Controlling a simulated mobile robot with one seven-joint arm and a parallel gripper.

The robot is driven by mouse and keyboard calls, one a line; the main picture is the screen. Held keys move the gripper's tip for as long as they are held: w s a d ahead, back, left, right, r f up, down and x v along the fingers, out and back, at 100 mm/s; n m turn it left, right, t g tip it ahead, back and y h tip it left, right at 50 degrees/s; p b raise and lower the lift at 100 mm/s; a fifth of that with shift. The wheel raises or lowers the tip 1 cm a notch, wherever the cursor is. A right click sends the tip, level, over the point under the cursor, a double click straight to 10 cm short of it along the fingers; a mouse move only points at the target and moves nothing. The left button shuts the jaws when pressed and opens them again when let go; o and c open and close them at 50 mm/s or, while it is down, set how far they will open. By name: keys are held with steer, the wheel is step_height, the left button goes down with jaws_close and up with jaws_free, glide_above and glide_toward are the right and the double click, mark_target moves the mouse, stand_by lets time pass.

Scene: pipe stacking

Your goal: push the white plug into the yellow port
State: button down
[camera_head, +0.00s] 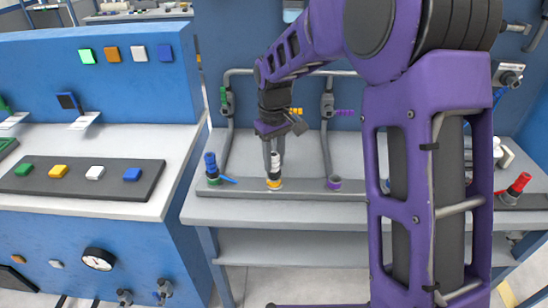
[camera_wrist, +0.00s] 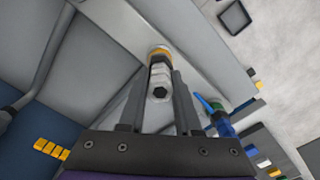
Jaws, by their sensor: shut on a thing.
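The white plug (camera_head: 275,162) stands upright between the fingers of my gripper (camera_head: 273,160), at the yellow port (camera_head: 274,185) on the long grey base strip. My gripper is shut on the white plug. In the wrist view the white plug (camera_wrist: 160,80) shows end-on between the two fingers of my gripper (camera_wrist: 160,85), with the yellow port (camera_wrist: 160,52) just beyond it. The plug's lower end is at the port; I cannot tell how deep it sits.
A blue plug (camera_head: 211,167) stands in a green port left of the yellow one. An empty-looking purple port (camera_head: 334,183) is to the right. A red plug (camera_head: 519,183) stands far right. Grey pipes (camera_head: 227,130) with valves rise behind. My purple arm covers part of the bench.

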steer(key=shift+f, duration=0.35)
steer(key=c, duration=0.5)
jaws_free()
steer(key=shift+r, duration=0.1)
